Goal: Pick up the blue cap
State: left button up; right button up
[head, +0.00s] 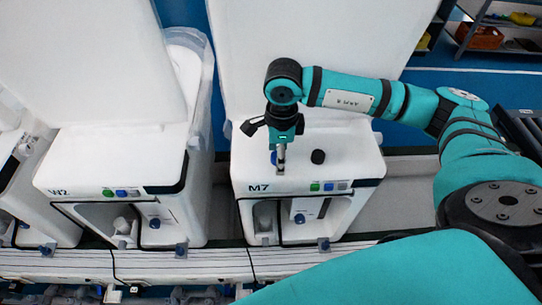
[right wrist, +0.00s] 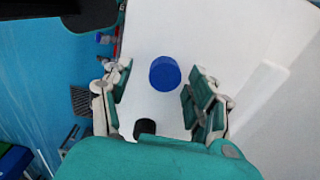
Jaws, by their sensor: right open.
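The blue cap (right wrist: 165,73) shows as a round blue disc on a white surface in the right wrist view, between the two fingers and apart from them. In the head view, only a sliver of the blue cap (head: 274,156) shows beside my right gripper (head: 280,163), which hides the rest. The cap stands on the white top of the unit marked M7 (head: 350,150). My right gripper (right wrist: 158,72) is open and empty, pointing down over the cap. How far its fingertips are above the top cannot be told. My left gripper is not in view.
A black cap (head: 318,156) stands on the same top, right of the gripper; it also shows in the right wrist view (right wrist: 144,127). A raised white lid (head: 235,60) stands behind. Another white unit, W2 (head: 80,165), is at the left. A shelf (head: 490,35) is at the far right.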

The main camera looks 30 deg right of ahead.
jog(key=shift+w+a, duration=0.1)
jog(key=shift+w, duration=0.05)
jog(key=shift+c, duration=0.9)
jog(key=shift+w, duration=0.1)
jog(key=c, duration=0.6)
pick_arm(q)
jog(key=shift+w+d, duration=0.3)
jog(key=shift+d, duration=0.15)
pick_arm(e)
jog(key=shift+c, duration=0.2)
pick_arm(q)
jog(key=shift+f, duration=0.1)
